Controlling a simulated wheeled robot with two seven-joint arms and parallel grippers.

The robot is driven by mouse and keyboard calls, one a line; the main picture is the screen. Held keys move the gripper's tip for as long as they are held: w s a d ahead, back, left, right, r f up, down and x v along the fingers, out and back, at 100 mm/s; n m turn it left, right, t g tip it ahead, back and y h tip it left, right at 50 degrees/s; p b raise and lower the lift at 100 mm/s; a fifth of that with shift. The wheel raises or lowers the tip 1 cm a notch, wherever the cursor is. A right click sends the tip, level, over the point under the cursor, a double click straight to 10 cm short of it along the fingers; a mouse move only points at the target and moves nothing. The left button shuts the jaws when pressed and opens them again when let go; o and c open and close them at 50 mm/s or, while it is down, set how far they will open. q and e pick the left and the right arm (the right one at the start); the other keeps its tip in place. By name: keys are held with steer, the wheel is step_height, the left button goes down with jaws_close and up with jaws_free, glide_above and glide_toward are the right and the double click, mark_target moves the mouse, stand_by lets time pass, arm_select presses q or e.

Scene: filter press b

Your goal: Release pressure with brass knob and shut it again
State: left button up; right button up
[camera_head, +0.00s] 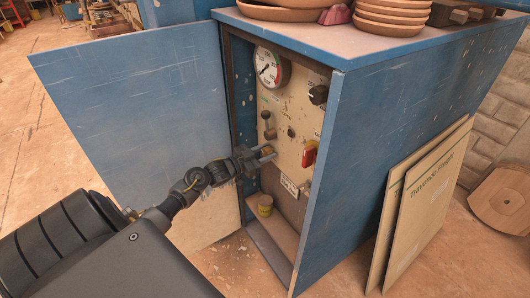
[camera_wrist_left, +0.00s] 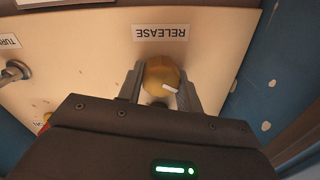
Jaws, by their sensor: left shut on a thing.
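The brass knob (camera_wrist_left: 162,73) sits under an upside-down RELEASE label (camera_wrist_left: 161,33) in the left wrist view, with a white mark on its face. My left gripper (camera_wrist_left: 163,88) is shut on the knob, one finger on each side. In the head view the left gripper (camera_head: 262,153) reaches into the open blue cabinet at the cream control panel (camera_head: 285,107). There the fingers largely hide the knob. The pressure gauge (camera_head: 271,66) is at the panel's top left; its needle reading is too small to tell. My right gripper is not in view.
The open blue door (camera_head: 140,105) stands left of my arm, and the cabinet side wall (camera_head: 390,130) is on the right. A red switch (camera_head: 309,154) and a lever (camera_head: 268,122) are near the gripper. Boards (camera_head: 425,205) lean outside.

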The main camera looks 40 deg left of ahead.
arm_select(q)
steer(key=m, duration=0.3)
steer(key=shift+m, duration=0.9)
steer(key=m, duration=0.3)
steer(key=shift+d+f+m+b, duration=0.1)
steer(key=shift+m+b, duration=0.2)
steer(key=shift+b, duration=0.1)
steer(key=shift+m, duration=0.7)
steer(key=shift+m+b, duration=0.3)
steer(key=shift+m, duration=1)
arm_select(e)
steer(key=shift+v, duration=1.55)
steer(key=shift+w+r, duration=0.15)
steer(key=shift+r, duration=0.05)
arm_select(q)
steer(key=o, duration=1)
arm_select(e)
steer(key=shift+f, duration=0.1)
